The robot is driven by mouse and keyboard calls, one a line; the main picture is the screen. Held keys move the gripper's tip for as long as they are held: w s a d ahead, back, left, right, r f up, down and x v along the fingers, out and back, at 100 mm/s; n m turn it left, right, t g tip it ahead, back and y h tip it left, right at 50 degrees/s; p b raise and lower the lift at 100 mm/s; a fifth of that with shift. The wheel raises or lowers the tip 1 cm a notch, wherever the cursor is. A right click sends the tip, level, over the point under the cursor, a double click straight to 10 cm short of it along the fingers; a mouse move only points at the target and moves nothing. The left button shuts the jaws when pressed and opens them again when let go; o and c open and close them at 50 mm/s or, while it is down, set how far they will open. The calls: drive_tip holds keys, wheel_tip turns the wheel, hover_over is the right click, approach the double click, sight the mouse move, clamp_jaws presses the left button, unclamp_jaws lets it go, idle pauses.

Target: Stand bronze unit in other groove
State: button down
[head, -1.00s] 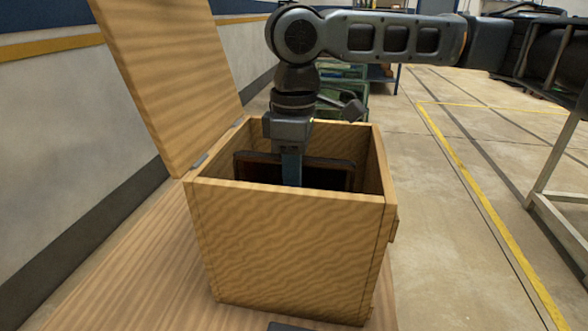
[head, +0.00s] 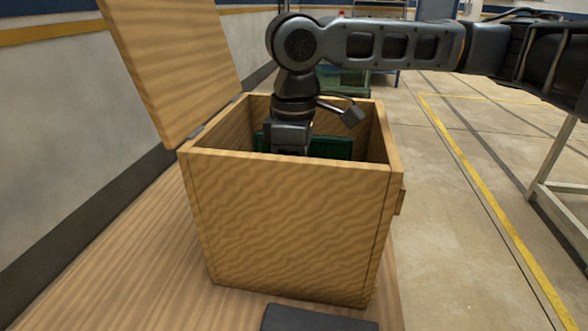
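My gripper (head: 290,138) points straight down into an open wooden box (head: 285,225). Its fingers are below the front wall's rim and hidden, so I cannot tell whether they are open or shut. Inside the box, a green upright panel (head: 331,148) shows behind and beside my gripper, its lower part hidden. The bronze unit cannot be made out now; the front wall and my gripper hide the lower inside of the box. The grooves are out of sight too.
The box's hinged lid (head: 172,65) stands open at the left. The box rests on a wooden bench top (head: 110,265), with a dark flat plate (head: 318,318) at the front edge of the picture. A green rack (head: 343,81) stands behind on the floor.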

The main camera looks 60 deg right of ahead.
drive_tip(key=c, duration=0.8)
unclamp_jaws()
drive_tip(key=shift+f, duration=0.1)
drive_tip(key=shift+r, duration=3.95)
